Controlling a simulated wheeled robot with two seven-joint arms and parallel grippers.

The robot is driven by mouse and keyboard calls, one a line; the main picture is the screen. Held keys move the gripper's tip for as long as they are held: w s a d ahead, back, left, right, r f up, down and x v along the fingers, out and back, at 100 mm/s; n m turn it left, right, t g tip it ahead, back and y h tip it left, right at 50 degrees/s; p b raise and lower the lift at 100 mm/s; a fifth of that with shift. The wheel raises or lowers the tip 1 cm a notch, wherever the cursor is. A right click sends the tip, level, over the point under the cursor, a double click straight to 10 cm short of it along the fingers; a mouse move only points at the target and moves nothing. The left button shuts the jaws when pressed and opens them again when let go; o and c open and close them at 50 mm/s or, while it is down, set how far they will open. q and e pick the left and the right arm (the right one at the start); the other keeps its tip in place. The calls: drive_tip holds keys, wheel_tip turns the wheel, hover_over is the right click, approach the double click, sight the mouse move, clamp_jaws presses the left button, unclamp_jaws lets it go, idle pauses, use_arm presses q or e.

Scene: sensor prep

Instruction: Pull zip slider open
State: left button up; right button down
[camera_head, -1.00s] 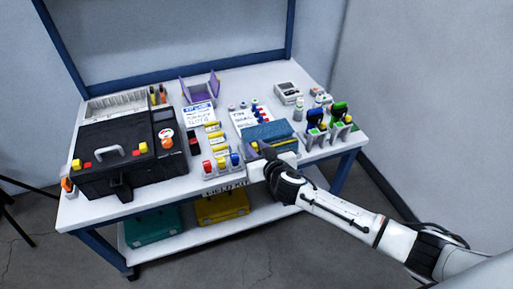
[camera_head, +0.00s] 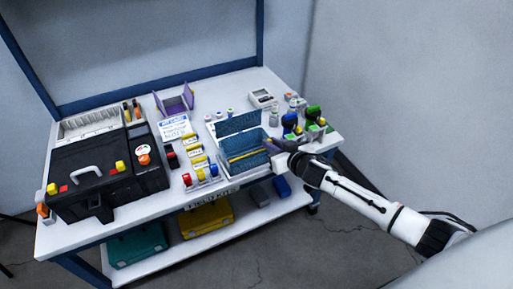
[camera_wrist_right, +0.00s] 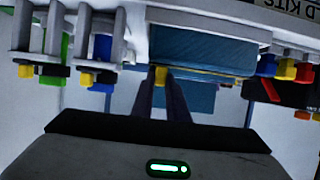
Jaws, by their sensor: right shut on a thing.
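A blue zip pouch (camera_head: 240,165) lies on the table, with a yellow strip (camera_head: 244,156) along its opening. Its blue flap (camera_head: 238,124) stands up behind the strip, so the pouch looks open. My right gripper (camera_head: 272,146) is at the pouch's right end. In the right wrist view the fingers (camera_wrist_right: 168,84) are shut on the small yellow zip slider (camera_wrist_right: 160,76), at one end of the strip; the pouch body (camera_wrist_right: 195,48) shows beside it. The head view hides the slider behind the fingers. My left gripper is in neither view.
A rack with blue and green-handled tools (camera_head: 310,125) stands close to the right of my right gripper. A black toolbox (camera_head: 105,170) fills the table's left. A purple holder (camera_head: 175,100) stands at the back.

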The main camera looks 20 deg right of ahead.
drive_tip(key=shift+d, duration=0.35)
drive_tip(key=c, duration=1.7)
unclamp_jaws()
drive_tip(key=shift+a, duration=0.1)
drive_tip(key=shift+s+r, duration=0.1)
drive_tip(key=shift+s, duration=0.1)
drive_tip(key=p+v, duration=0.2)
drive_tip(key=v, duration=0.8)
drive_tip(key=shift+w, duration=0.1)
